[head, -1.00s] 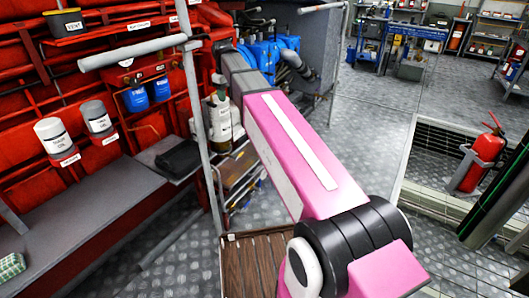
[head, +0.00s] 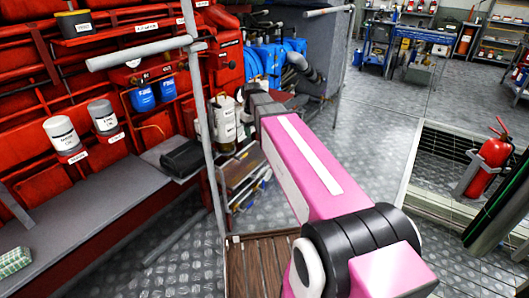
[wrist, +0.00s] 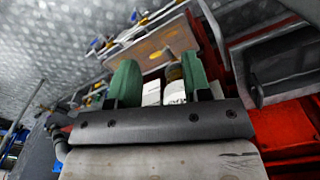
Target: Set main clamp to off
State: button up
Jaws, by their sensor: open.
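I cannot pick out a main clamp or its off position in either view; the small labels are too blurred to read. My gripper (wrist: 160,80) shows in the wrist view with its two green fingers apart and nothing held between them. Beyond the fingers are white bottle-like containers (wrist: 174,90), apart from the fingers as far as I can tell. In the head view my pink arm reaches away toward white canisters (head: 228,118) beside the red machine, and my gripper is hidden there.
The red machine wall (head: 110,60) carries blue filters (head: 143,97) and white filters (head: 61,133). A grey upright post (head: 205,130) with a rail stands left of my arm. A fire extinguisher (head: 490,160) stands at the right. The grey floor (head: 385,105) is open toward the back.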

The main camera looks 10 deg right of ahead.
aim_at(216, 105)
jog(key=s+d+f+m, duration=0.2)
jog(key=s+d+f, duration=0.2)
jog(key=f, duration=0.3)
jog(key=shift+s+f, duration=0.2)
jog(key=shift+s, duration=0.55)
